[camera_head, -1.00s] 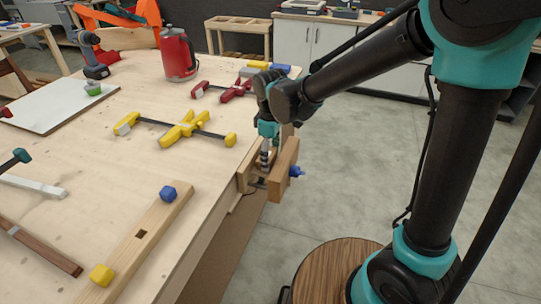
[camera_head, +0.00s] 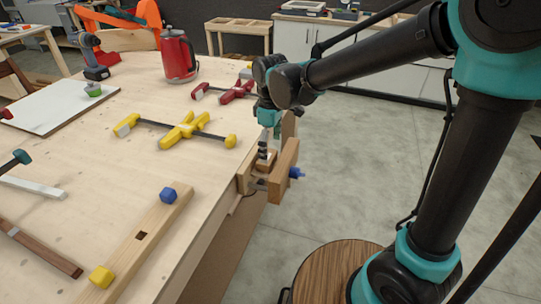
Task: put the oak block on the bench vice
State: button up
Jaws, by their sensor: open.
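The wooden bench vice (camera_head: 284,172) is fixed to the right edge of the workbench, with a blue handle end on its outer side. A small tan block, which looks like the oak block (camera_head: 266,161), sits on top of the vice, partly covered by my fingers. My gripper (camera_head: 263,150) points down just above the vice at the block. It is open. Whether its fingertips still touch the block is too small to tell.
The workbench (camera_head: 110,180) carries a yellow clamp (camera_head: 183,131), a red clamp (camera_head: 236,92), a red kettle (camera_head: 178,56) and a wooden beam with blue and yellow blocks (camera_head: 140,240). A round wooden stool (camera_head: 325,268) stands on the floor at the front right.

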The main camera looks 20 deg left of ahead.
aim_at(270, 157)
notch_tip(270, 157, up, 8)
jog(key=w+d+f+m+t, duration=0.1)
jog(key=w+d+f+m, duration=0.1)
jog(key=d, duration=0.4)
jog(key=w+d+f+m, duration=0.1)
jog(key=d+f+m, duration=0.2)
jog(key=d, duration=0.3)
jog(key=s+d+f+m+t, duration=0.1)
jog(key=s+d+f+m, duration=0.1)
jog(key=d, duration=0.6)
jog(key=s+d+f+m+t, duration=0.1)
jog(key=s+d+f+m, duration=0.2)
jog(key=d+f+m, duration=0.2)
jog(key=s+d+f+m+t, duration=0.1)
jog(key=d+f+m, duration=0.3)
jog(key=d, duration=0.7)
jog(key=shift+s+d+f+m, duration=0.15)
jog(key=shift+s+d+m, duration=0.25)
jog(key=shift+s+m, duration=0.25)
jog(key=shift+c, duration=0.2)
